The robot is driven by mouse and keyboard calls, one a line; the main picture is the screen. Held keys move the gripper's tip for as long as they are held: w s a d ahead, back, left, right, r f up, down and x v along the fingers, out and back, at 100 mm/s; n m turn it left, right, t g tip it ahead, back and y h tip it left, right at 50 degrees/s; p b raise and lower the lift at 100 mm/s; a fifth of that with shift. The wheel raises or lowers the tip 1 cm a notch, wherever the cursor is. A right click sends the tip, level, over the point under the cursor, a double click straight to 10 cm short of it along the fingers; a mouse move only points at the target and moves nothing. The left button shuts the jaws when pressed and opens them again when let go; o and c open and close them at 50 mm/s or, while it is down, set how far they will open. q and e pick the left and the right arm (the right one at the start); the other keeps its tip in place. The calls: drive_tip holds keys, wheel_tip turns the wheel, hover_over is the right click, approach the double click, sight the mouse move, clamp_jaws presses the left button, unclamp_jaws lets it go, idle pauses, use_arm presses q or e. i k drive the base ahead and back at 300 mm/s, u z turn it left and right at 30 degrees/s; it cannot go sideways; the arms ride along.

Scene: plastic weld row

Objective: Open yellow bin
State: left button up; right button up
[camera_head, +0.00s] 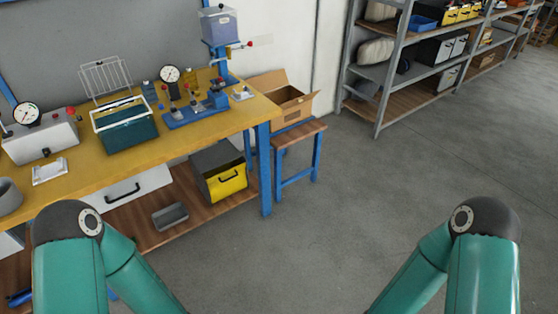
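A bin with a yellow front (227,183), a black handle and dark grey top and side sits on the wooden lower shelf (137,230) of the workbench, at its right end near the blue leg. Its top looks closed. Only the green upper links of my two arms show at the bottom left and bottom right. Both grippers are outside the view, so I cannot see their state.
The workbench (170,149) holds gauges, a teal container (125,125) and a blue fixture (195,110). A grey tray (170,216) lies on the lower shelf. A stool (299,135) with a cardboard box (289,103) stands beside the bench. Shelving (395,98) stands behind; the floor between is clear.

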sight(224, 177)
drive_tip(key=z, duration=0.05)
drive_tip(key=i, duration=1.55)
drive_tip(key=u, duration=0.85)
drive_tip(key=i, duration=0.5)
drive_tip(key=u, duration=0.25)
drive_tip(key=k, duration=0.95)
drive_tip(key=u, duration=0.15)
drive_tip(key=i, duration=0.95)
drive_tip(key=z, duration=0.1)
